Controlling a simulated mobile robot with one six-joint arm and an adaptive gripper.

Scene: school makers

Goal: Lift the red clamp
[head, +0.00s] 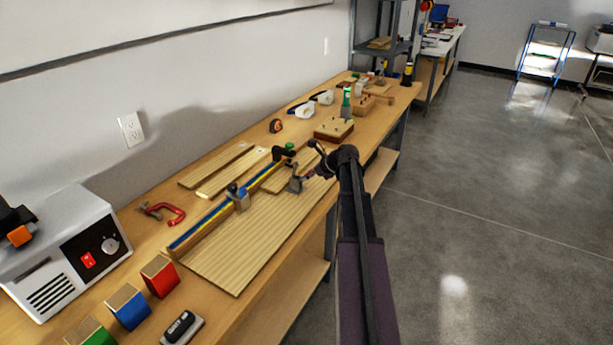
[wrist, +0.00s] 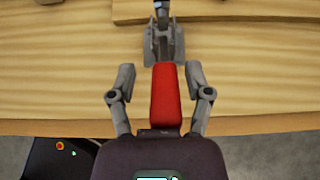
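My gripper (wrist: 160,76) is open, one finger on each side of the red handle. Both fingers look apart from it, the right one closer. In the head view my gripper (head: 318,160) is over the bench's front part, far from the C-shaped clamp.
Coloured blocks, including a red one (head: 160,276), and a grey machine (head: 65,250) stand at the left. The bench's front edge drops to the open floor (head: 480,220).

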